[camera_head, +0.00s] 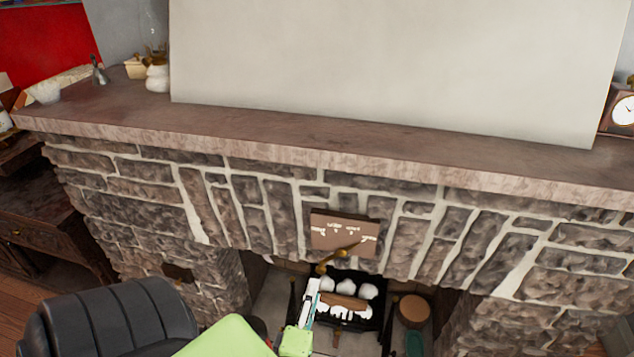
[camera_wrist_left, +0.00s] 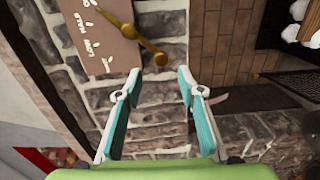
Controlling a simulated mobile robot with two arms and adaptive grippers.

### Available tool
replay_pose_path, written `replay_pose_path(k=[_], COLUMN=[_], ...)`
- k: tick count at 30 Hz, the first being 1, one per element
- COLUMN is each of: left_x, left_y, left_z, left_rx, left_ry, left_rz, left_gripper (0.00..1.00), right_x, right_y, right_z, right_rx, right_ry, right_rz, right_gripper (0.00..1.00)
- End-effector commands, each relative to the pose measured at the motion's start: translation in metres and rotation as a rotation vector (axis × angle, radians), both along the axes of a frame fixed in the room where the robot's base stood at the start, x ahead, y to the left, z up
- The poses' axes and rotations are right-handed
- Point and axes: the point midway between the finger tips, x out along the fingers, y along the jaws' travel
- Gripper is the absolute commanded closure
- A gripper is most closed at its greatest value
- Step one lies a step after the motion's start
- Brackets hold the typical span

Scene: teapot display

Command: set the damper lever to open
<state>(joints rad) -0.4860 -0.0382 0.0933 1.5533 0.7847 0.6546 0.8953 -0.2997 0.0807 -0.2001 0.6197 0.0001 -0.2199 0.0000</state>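The damper lever (camera_head: 340,253) is a brass bar slanting across the lower part of a brown plate (camera_head: 343,228) on the stone fireplace front. Its rounded lower-left end hangs below the plate edge. The plate bears white lettering too small to read in the head view. In the left wrist view the lever (camera_wrist_left: 140,42) and its round knob (camera_wrist_left: 160,59) lie just beyond the fingers. My left gripper (camera_head: 309,292) is just below the lever. In the wrist view it (camera_wrist_left: 158,92) is open and empty, with the fingers apart from the knob. My right gripper is not in view.
A stone mantel (camera_head: 330,137) juts out above, with a large blank panel (camera_head: 390,60) on it. The firebox below holds a grate with logs (camera_head: 350,302). A black chair (camera_head: 110,325) stands at lower left. A clock (camera_head: 622,110) is at the right.

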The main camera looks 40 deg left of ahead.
Motion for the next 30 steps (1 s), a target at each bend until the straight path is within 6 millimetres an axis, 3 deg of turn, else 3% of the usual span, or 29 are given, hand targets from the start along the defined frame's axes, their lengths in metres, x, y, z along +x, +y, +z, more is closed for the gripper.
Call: replay_pose_path(k=[3, 9, 26, 30], left_x=[-0.017, -0.029, -0.030, -0.027], left_y=[-0.011, -0.019, -0.020, -0.027], left_z=[0.000, 0.000, 0.000, -0.012], left_rx=[-0.001, 0.001, 0.000, 0.020], left_ry=[0.002, 0.001, 0.000, 0.043], left_rz=[-0.001, -0.001, -0.001, -0.032], left_gripper=[0.64, 0.64, 0.64, 0.64], right_x=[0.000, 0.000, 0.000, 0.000], right_y=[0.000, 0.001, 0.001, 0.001], right_z=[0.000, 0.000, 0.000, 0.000], right_rx=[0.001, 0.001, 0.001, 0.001], right_ry=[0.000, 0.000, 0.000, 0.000], right_rz=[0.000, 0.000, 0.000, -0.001], right_gripper=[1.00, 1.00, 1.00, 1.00])
